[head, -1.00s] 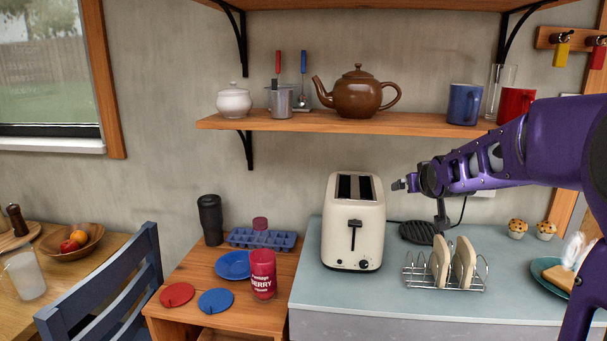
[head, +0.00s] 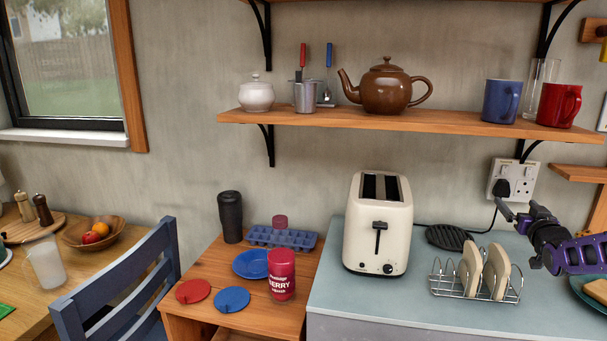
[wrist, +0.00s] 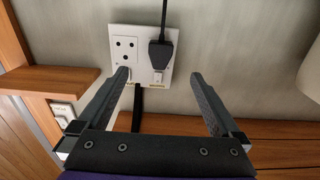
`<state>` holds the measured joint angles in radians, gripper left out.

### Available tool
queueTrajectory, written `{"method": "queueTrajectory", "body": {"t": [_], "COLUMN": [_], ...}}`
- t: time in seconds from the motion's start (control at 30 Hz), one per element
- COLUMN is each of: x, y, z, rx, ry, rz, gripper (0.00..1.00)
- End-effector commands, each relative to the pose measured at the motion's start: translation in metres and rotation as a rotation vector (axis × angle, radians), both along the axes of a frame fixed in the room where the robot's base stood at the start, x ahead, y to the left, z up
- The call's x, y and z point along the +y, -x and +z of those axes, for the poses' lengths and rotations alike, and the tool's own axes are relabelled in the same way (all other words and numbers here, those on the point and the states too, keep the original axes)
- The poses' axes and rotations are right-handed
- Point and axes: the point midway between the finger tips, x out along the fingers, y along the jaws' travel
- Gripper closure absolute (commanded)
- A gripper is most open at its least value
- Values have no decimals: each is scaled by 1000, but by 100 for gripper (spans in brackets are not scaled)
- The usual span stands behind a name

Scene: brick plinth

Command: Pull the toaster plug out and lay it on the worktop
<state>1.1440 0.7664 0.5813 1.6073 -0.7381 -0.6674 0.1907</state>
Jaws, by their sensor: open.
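The cream toaster (head: 378,225) stands on the blue-grey worktop (head: 345,296). Its black plug (head: 501,187) sits in the left outlet of the white double wall socket (head: 522,176), with the cord running down behind the worktop items. My gripper (head: 520,211) is open and empty, just below and in front of the socket. In the wrist view the picture is inverted: the plug (wrist: 162,52) is in the socket (wrist: 129,50) with its cord going up. The open fingers (wrist: 158,78) lie either side of the plug's line, apparently short of it.
A black trivet (head: 449,237) and a toast rack (head: 473,289) with toast stand right of the toaster, below my gripper. A wooden shelf (head: 420,120) with a black bracket is above the socket. Some bare worktop shows in front of the toaster.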

Motion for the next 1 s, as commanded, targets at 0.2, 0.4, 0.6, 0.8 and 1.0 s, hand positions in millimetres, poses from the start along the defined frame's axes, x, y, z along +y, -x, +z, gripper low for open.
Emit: {"method": "queueTrajectory", "body": {"t": [0.2,0.4,0.6,0.8,1.0], "x": [0,-2,-9,-15,-19], "y": [-1,-16,-44,-70,-85], "z": [0,1,2,0,0], "rx": [1,2,2,2,3], "ry": [1,0,0,0,-1], "rz": [0,2,2,1,1], "gripper": [0,0,0,0,0]}}
